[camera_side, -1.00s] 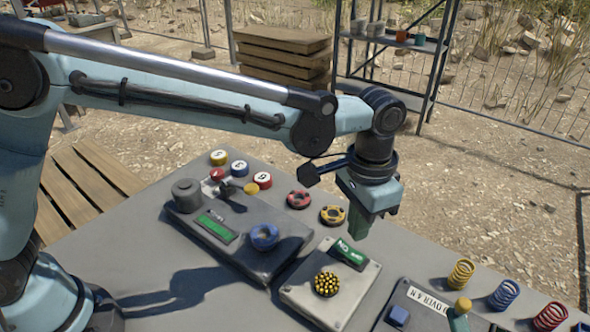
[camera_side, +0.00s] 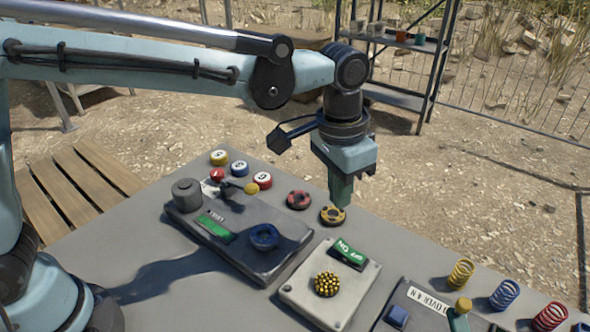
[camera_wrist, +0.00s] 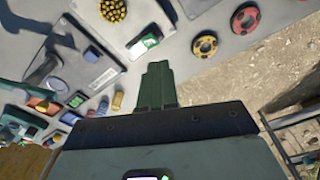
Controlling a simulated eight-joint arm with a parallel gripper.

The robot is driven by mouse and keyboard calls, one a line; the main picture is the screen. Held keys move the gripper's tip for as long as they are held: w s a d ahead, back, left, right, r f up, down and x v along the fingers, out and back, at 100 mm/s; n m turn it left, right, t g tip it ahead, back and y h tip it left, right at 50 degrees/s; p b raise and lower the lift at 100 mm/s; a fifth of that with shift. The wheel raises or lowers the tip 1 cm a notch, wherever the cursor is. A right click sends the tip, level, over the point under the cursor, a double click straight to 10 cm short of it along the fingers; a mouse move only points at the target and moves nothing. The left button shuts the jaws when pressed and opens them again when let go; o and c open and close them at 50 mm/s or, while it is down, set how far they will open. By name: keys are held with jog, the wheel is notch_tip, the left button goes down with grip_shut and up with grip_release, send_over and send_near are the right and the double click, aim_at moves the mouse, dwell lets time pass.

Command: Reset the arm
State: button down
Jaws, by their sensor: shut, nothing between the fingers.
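My gripper (camera_side: 341,190) has green fingers that are shut with nothing between them. It points down and hangs above the far edge of the grey table (camera_side: 150,240), close to a yellow-and-black ring (camera_side: 332,215) and a red-and-black ring (camera_side: 298,199). In the wrist view the shut fingers (camera_wrist: 155,85) show in the middle, with both rings to their upper right. I cannot tell the exact height of the fingertips above the table.
A pale box (camera_side: 305,290) with a yellow studded knob (camera_side: 327,284) is in front. Coloured springs (camera_side: 504,294) stand at right. Shelves (camera_side: 400,98) stand behind.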

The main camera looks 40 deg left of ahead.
jog(key=s+a+n+t, duration=0.2)
jog(key=s+a, duration=0.3)
jog(key=a, duration=0.6)
jog(key=s+a+n+t, duration=0.3)
jog(key=s+a+t, duration=0.1)
jog(key=a, duration=0.8)
jog(key=shift+s+f+t, duration=0.15)
jog(key=shift+s+t, duration=0.15)
jog(key=shift+s, duration=0.25)
